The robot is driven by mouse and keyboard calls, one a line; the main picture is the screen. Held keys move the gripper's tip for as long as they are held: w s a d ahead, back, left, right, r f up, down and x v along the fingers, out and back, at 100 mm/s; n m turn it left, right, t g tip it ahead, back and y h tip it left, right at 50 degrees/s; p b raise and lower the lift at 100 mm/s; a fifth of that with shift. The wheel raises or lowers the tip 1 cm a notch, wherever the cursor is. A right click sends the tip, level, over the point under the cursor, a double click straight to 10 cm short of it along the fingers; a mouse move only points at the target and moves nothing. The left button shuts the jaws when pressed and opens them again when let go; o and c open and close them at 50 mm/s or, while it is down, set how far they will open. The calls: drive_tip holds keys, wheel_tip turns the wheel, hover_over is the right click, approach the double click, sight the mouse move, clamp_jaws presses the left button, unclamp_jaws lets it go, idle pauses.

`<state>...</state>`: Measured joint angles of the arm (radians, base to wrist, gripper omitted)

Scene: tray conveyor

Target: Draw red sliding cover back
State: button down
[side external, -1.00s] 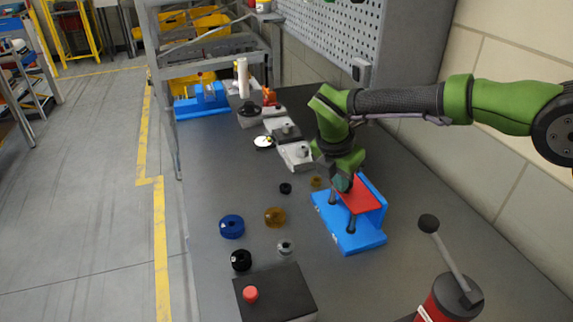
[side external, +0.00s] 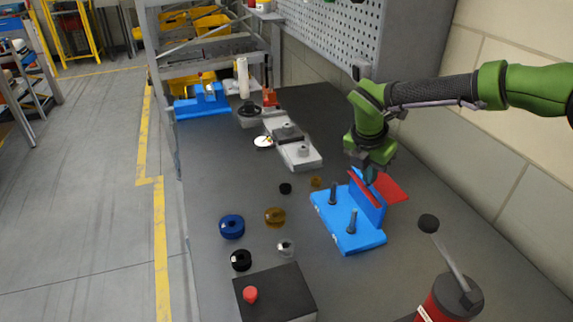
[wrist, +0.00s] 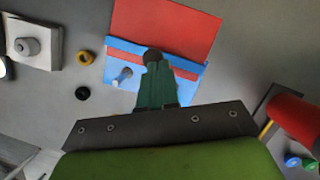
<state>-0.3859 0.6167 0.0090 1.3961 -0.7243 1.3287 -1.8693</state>
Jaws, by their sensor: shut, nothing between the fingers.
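The red sliding cover (side external: 392,188) sticks out behind the upright wall of the blue fixture (side external: 345,238); a narrow red strip shows on the wall's near side. Two dark posts (side external: 352,220) stand uncovered on the blue base. In the wrist view most of the red cover (wrist: 168,28) lies beyond the blue fixture (wrist: 120,93), with a red strip across the blue. My gripper (side external: 369,178) is shut and empty at the top of the blue wall, close to the cover. In the wrist view its fingertips (wrist: 153,58) overlap the red strip; contact is unclear.
Several knobs and rings, including a blue one (side external: 232,227) and an amber one (side external: 275,217), lie left of the fixture. A black box with a red button (side external: 250,294) stands in front. A red lever unit (side external: 445,298) is at front right. Grey blocks (side external: 300,154) stand behind left.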

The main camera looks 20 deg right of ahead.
drive_tip(key=s+a+r, duration=0.3)
drive_tip(key=a+r, duration=0.3)
drive_tip(key=r, duration=0.4)
drive_tip(key=shift+r, duration=0.1)
